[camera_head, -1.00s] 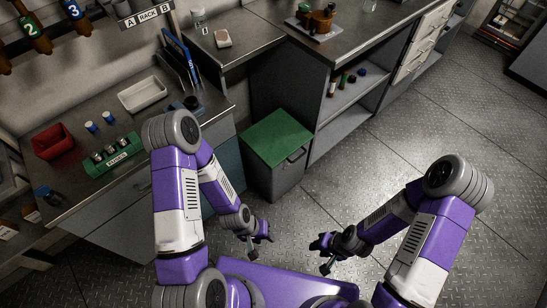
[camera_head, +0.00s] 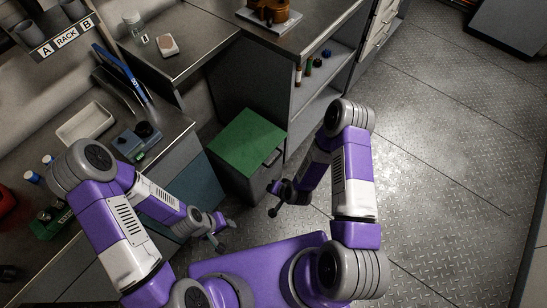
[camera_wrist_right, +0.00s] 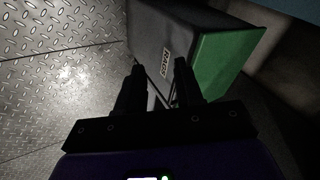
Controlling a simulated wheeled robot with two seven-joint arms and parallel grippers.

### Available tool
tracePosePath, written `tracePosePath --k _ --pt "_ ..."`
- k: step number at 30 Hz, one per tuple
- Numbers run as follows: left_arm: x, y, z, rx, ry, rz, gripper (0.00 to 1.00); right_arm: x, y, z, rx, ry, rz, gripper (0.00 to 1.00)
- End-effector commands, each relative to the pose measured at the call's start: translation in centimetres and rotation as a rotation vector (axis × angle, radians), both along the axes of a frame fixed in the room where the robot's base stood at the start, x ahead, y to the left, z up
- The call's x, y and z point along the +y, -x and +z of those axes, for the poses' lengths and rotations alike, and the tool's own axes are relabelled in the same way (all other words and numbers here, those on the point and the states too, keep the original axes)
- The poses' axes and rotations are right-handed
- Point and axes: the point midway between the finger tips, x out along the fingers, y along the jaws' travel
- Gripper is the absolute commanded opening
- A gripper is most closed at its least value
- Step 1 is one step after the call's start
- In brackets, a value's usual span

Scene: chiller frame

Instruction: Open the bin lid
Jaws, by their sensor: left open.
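The bin (camera_head: 238,180) is a grey box with a flat green lid (camera_head: 248,140), which is shut. A dark handle (camera_head: 272,158) sits on its right-hand side near the lid. In the right wrist view the bin (camera_wrist_right: 160,35) appears beyond the fingers, with its green lid (camera_wrist_right: 220,62) and a small label (camera_wrist_right: 167,55). My right gripper (camera_head: 277,199) is near the bin's front, low and apart from it. Its fingers (camera_wrist_right: 158,85) are spread with nothing between them. My left gripper (camera_head: 220,233) is open, in front of the bin, not touching it.
The bin stands between a left counter (camera_head: 185,120) and an open shelf unit (camera_head: 315,100) on the right. A white tray (camera_head: 85,123) and a blue-grey device (camera_head: 130,143) lie on the left counter. The metal floor (camera_head: 440,150) on the right is clear.

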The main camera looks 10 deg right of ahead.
Motion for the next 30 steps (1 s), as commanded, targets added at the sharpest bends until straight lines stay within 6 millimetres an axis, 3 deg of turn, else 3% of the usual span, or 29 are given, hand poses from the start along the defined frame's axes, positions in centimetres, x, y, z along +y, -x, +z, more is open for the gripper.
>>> tracePosePath --k 1,3,6,9,15,20,30 --pt "0.0 0.1 -1.1 0.002 0.0 0.0 0.43 -0.3 -2.0 -2.7 -0.079 -0.02 -0.102 0.36" --pt "0.0 0.1 -1.9 0.002 0.0 0.0 0.43 -0.9 -5.0 -4.8 -0.213 -0.062 -0.252 0.36" --pt "0.0 0.1 -2.9 0.002 0.0 0.0 0.43 -1.8 -7.9 -6.7 -0.404 -0.147 -0.438 0.36" --pt "0.0 0.1 -3.7 0.001 -0.001 0.001 0.43 -2.4 -9.2 -7.6 -0.571 -0.244 -0.575 0.36" --pt "0.0 0.1 -4.5 0.001 -0.001 0.001 0.43 -3.2 -9.6 -7.9 -0.786 -0.395 -0.718 0.36" --pt "0.0 0.1 -4.9 0.001 0.0 0.001 0.43 -3.4 -10.0 -7.8 -0.843 -0.439 -0.747 0.36" --pt "0.0 0.1 -6.9 0.001 0.0 0.001 0.43 -4.1 -15.0 -8.6 -0.846 -0.44 -0.748 0.36"
